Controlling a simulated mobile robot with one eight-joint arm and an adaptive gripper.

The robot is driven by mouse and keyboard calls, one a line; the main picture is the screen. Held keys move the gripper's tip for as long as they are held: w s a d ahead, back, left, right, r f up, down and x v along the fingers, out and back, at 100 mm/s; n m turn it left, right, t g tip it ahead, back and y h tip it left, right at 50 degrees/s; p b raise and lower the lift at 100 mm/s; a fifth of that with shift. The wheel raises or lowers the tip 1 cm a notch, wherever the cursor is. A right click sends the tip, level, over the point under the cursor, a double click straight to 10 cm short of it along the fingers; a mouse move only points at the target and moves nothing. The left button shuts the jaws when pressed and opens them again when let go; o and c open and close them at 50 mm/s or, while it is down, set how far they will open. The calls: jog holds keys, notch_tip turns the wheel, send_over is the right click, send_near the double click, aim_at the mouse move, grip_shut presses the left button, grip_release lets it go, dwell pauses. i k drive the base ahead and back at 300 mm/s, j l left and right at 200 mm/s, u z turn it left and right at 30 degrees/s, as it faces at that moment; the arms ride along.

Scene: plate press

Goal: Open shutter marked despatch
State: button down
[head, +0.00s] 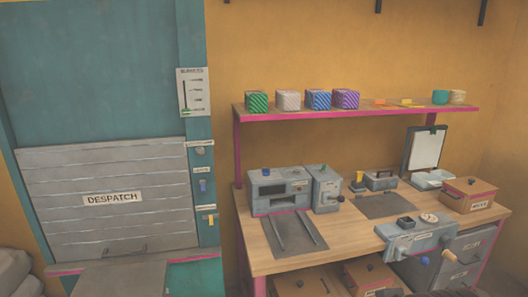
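The grey slatted shutter (75,222) marked DESPATCH is down in its teal frame at the left of the head view. Its white label (113,199) sits mid-height, and a dark bar handle (126,249) is near its bottom edge. On the teal post to its right are a round grey knob (200,151), a blue control (203,186) and a yellow control (211,218), each with a small label too small to read. Above them is a white scale panel (194,80) with a green marker low on it. My gripper is not in view.
A pink-edged sill (180,256) runs below the shutter, with a grey block (120,279) before it. A wooden workbench (263,259) with grey machines stands to the right. A shelf (395,112) above it holds several patterned boxes. Pale sacks (14,272) lie at lower left.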

aim_at(103, 200)
jog(key=u, duration=1.45)
jog(key=i+j+z, duration=0.3)
jog(key=i+j, duration=0.2)
jog(key=j, duration=0.2)
jog(key=i+j+z, duration=0.1)
jog(key=j, duration=0.3)
jog(key=i+l, duration=0.05)
jog(key=i, duration=0.05)
